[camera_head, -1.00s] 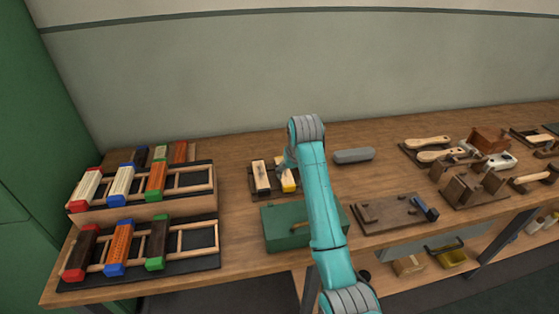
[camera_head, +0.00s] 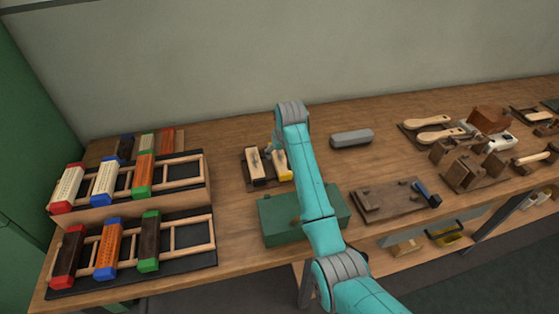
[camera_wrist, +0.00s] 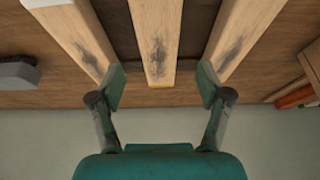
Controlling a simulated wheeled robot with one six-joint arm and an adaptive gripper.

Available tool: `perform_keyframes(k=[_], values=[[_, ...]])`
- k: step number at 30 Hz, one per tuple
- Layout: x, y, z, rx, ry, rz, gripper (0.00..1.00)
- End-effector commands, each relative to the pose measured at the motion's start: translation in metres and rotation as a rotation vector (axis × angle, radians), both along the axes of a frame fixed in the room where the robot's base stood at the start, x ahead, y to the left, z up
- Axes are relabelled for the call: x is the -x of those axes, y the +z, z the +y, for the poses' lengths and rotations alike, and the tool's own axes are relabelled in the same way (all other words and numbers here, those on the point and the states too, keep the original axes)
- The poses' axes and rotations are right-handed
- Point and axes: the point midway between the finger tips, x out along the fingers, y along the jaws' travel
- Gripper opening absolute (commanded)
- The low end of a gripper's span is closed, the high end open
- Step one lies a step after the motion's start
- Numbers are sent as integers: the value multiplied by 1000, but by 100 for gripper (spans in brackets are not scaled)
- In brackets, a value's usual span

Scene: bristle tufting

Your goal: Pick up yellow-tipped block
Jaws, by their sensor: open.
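The yellow-tipped block (camera_head: 284,174) stands in a dark tray (camera_head: 250,186) on the workbench, partly hidden by my arm. The fingertips are close to the left block (camera_wrist: 75,35) and right block (camera_wrist: 240,35). In the head view my arm mostly hides the gripper.
A grey block (camera_head: 352,138) lies right of the tray. A green box (camera_head: 283,222) stands in front of it. Racks of coloured-tip blocks (camera_head: 185,222) stand on the left. A dark board (camera_head: 385,206) and wooden brushes lie right. Bare bench lies behind the tray.

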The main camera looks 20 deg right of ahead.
Motion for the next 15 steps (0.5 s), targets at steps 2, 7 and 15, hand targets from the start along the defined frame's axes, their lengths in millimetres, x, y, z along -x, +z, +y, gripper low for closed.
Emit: perform_keyframes(k=[2,7,15], values=[[-5,-9,-1,0,0,2,77],[-16,-30,-1,0,0,2,77],[-21,-40,-1,0,0,0,77]])
